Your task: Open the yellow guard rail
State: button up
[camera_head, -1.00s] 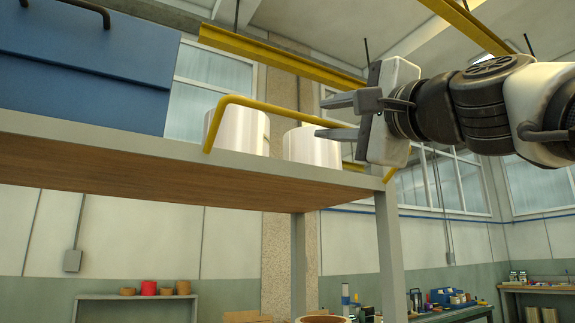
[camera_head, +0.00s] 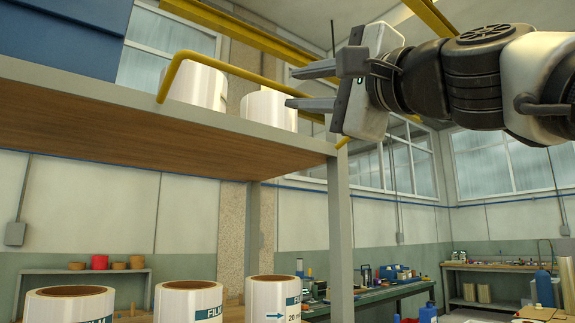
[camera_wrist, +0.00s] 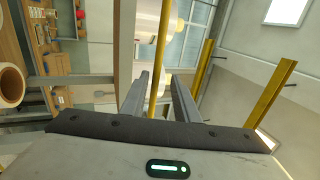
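The yellow guard rail (camera_head: 225,69) is a bent tube along the front edge of the upper shelf. Its left end bends down to the shelf edge, and its right part is hidden behind my gripper. My gripper (camera_head: 290,88) is open and empty, at the right end of the shelf, with its fingers pointing left. In the wrist view the rail (camera_wrist: 161,55) runs lengthwise between the two open fingers (camera_wrist: 158,92). Neither finger visibly touches it. I cannot tell whether the rail lies fully between the fingertips or beyond them.
The upper shelf (camera_head: 150,105) holds white rolls (camera_head: 197,85) behind the rail and a blue box (camera_head: 65,35) at left. Several film rolls (camera_head: 190,302) stand lower down. A grey post (camera_head: 340,220) supports the shelf's right end. A yellow beam (camera_head: 240,32) hangs overhead.

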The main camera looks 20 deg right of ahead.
jog(key=s+d+f+b, duration=0.2)
jog(key=s+d+f, duration=0.1)
jog(key=s+f, duration=0.6)
jog(key=shift+s+f, duration=0.4)
jog(key=shift+f, duration=0.25)
dwell(0.7)
jog(key=shift+d, duration=0.1)
jog(key=p+v, duration=0.1)
jog(key=v, duration=1.6)
jog(key=shift+s, duration=0.2)
jog(key=shift+w, duration=0.1)
